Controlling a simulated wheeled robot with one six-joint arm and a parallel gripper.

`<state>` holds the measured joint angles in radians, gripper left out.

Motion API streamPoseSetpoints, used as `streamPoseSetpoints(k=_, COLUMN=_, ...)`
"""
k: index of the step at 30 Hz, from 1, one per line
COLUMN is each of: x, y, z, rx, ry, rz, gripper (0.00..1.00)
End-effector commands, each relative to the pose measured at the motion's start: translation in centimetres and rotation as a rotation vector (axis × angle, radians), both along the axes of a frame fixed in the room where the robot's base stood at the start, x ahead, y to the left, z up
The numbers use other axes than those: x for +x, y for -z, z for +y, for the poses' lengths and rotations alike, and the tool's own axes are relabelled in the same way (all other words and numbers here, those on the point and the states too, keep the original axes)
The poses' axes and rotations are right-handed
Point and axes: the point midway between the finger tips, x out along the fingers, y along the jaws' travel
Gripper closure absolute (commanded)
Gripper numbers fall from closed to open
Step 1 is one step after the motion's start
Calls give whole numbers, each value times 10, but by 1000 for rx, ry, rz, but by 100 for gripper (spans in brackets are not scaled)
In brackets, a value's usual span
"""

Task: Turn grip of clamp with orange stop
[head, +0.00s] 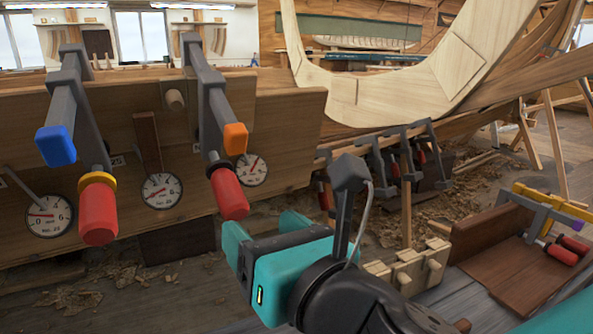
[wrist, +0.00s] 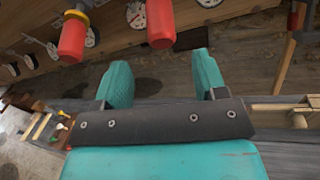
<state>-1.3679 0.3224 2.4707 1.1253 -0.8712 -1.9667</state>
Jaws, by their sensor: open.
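The clamp with the orange stop (head: 235,138) hangs on the wooden plank, right of another clamp with a blue stop (head: 56,146). Its red grip (head: 229,192) points down toward me, and it also shows at the top of the wrist view (wrist: 160,22). The blue-stop clamp has its own red grip (head: 98,212) with a yellow collar. My gripper (head: 262,228) has teal fingers and is below and right of the orange-stop clamp's grip, apart from it. In the wrist view my gripper (wrist: 160,78) is open, with nothing between the fingers.
Round dial gauges (head: 161,191) sit on the plank (head: 290,130) behind the grips. Wooden blocks (head: 408,268) lie beside my arm. The curved hull frame (head: 400,90) rises behind.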

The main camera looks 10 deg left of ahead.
Motion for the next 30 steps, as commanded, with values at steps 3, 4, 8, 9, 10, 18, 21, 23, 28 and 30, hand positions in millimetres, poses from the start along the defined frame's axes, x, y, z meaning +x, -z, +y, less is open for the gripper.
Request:
streamPoseSetpoints(k=3, x=22, y=-6, z=18, rx=-1, ry=6, rz=1, gripper=35)
streamPoseSetpoints(k=4, x=27, y=-5, z=23, rx=-2, ry=6, rz=2, gripper=35)
streamPoseSetpoints(k=8, x=47, y=-5, z=41, rx=-2, ry=5, rz=2, gripper=35)
streamPoseSetpoints(k=9, x=51, y=-5, z=45, rx=0, ry=4, rz=0, gripper=35)
streamPoseSetpoints(k=10, x=54, y=-4, z=48, rx=-2, ry=3, rz=0, gripper=35)
streamPoseSetpoints(k=18, x=68, y=0, z=62, rx=0, ry=1, rz=0, gripper=35)
streamPoseSetpoints(k=21, x=69, y=1, z=63, rx=0, ry=1, rz=0, gripper=35)
streamPoseSetpoints(k=23, x=69, y=1, z=63, rx=0, ry=1, rz=0, gripper=35)
streamPoseSetpoints(k=28, x=69, y=1, z=63, rx=0, ry=1, rz=0, gripper=49)
streamPoseSetpoints(k=30, x=69, y=1, z=63, rx=0, ry=1, rz=0, gripper=65)
